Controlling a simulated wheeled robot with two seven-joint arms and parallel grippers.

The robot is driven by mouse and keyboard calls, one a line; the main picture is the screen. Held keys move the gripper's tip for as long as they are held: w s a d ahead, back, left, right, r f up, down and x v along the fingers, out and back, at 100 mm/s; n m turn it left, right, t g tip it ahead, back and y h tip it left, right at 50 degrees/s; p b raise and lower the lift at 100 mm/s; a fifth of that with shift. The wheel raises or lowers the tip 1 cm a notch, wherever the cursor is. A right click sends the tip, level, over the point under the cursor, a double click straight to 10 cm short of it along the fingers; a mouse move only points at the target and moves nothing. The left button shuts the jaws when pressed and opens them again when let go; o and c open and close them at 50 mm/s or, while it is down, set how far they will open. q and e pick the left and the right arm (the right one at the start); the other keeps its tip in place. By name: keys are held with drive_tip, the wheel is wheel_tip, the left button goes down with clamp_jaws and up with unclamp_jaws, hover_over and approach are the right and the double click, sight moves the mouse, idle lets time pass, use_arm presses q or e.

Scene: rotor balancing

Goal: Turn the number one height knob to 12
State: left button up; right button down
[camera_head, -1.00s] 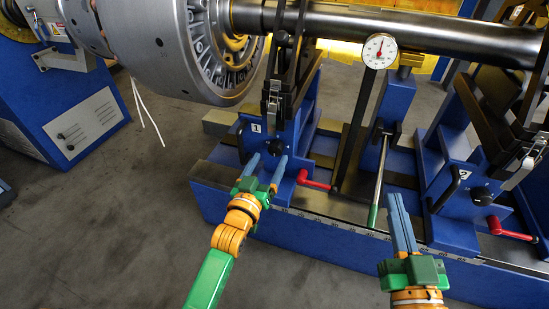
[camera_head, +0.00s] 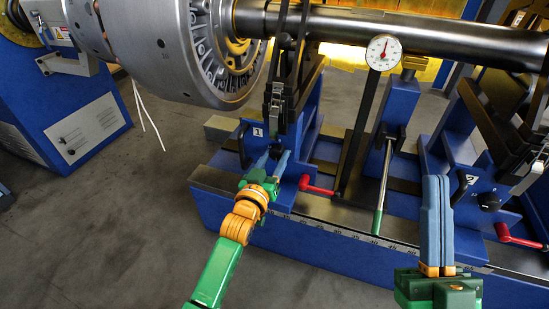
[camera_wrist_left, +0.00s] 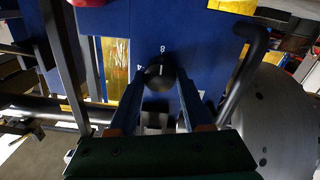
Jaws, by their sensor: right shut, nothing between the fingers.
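The number one height knob (camera_wrist_left: 160,73) is a black round knob with a white pointer line on a blue stand face, with digits such as an 8 around it. In the head view the stand (camera_head: 287,117) carries a "1" label, and the knob is mostly hidden by my left gripper. My left gripper (camera_head: 273,158) is at the knob. In the left wrist view my left gripper (camera_wrist_left: 162,95) is open, its fingers spread to either side of the knob; I cannot tell whether they touch it. My right gripper (camera_head: 436,180) is shut and empty, in front of the rail at right.
A red lever (camera_head: 317,187) sits just right of the knob, and a black curved handle (camera_wrist_left: 245,70) stands beside it. A second stand with knob "2" (camera_head: 489,201) and another red lever (camera_head: 519,238) are at right. The rotor (camera_head: 160,45) hangs above left. The floor at left is clear.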

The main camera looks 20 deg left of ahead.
use_arm(q)
clamp_jaws()
